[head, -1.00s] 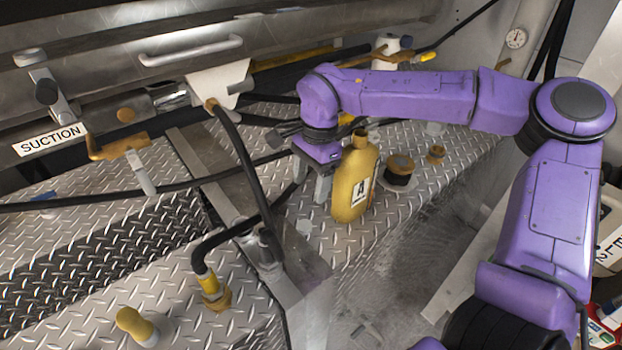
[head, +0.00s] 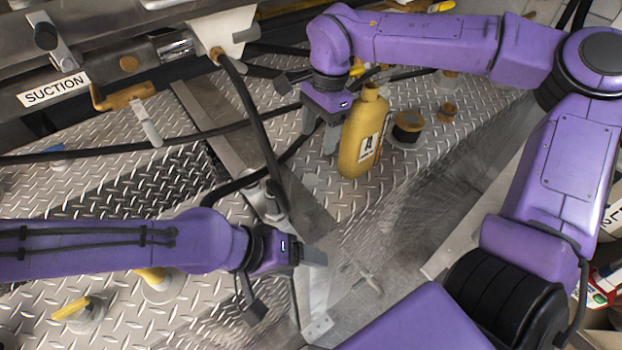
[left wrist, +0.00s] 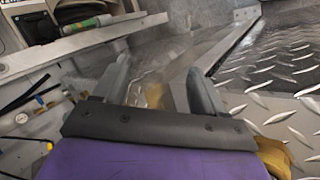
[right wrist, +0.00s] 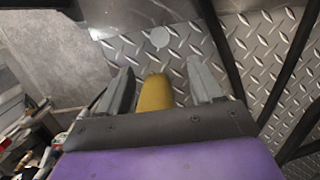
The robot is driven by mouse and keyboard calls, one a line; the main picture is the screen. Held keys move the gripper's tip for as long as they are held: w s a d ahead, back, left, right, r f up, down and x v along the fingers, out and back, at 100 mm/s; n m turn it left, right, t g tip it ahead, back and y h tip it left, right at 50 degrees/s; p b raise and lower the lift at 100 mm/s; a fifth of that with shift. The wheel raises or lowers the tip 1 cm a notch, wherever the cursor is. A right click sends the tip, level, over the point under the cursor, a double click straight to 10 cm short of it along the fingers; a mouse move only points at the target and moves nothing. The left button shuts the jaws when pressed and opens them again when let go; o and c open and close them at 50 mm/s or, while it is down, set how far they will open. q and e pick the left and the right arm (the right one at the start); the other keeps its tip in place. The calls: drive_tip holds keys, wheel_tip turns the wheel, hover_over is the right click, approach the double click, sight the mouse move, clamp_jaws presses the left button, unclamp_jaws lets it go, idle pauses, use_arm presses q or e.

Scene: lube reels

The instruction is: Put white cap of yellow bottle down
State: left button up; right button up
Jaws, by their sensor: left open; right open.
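The yellow bottle (head: 363,138) stands upright and uncapped on the diamond plate in the head view, with a label on its front. My right gripper (head: 320,132) is open, pointing down just left of the bottle. In the right wrist view a yellow shape, likely the bottle, shows between or behind the open fingers (right wrist: 162,88). A pale round disc, likely the white cap (right wrist: 160,37), lies flat on the plate beyond the fingertips, apart from them. My left gripper (head: 288,280) is open and empty over the near plate edge; its spread fingers (left wrist: 158,85) show in the left wrist view.
A black-and-amber reel fitting (head: 407,126) and a small amber fitting (head: 447,112) stand right of the bottle. A black hose (head: 250,130) crosses left of my right gripper. Yellow-topped fittings (head: 80,310) stand near my left arm. A smooth grey recess (head: 400,230) lies in front.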

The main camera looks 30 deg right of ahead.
use_arm(q)
drive_tip(key=w+d+r+n+t+h, duration=0.1)
drive_tip(key=w+d+r+t+h, duration=0.15)
drive_tip(key=w+d+r, duration=0.45)
drive_tip(key=m+y, duration=0.5)
drive_tip(key=m, duration=0.7)
hover_over(307, 181)
drive_tip(key=a, duration=0.6)
drive_tip(key=shift+y, duration=0.25)
drive_tip(key=x, duration=0.7)
drive_tip(key=d+x, duration=0.1)
drive_tip(key=x, duration=0.3)
drive_tip(key=shift+s+d, duration=0.1)
drive_tip(key=shift+s, duration=0.05)
drive_tip(key=c, duration=1.1)
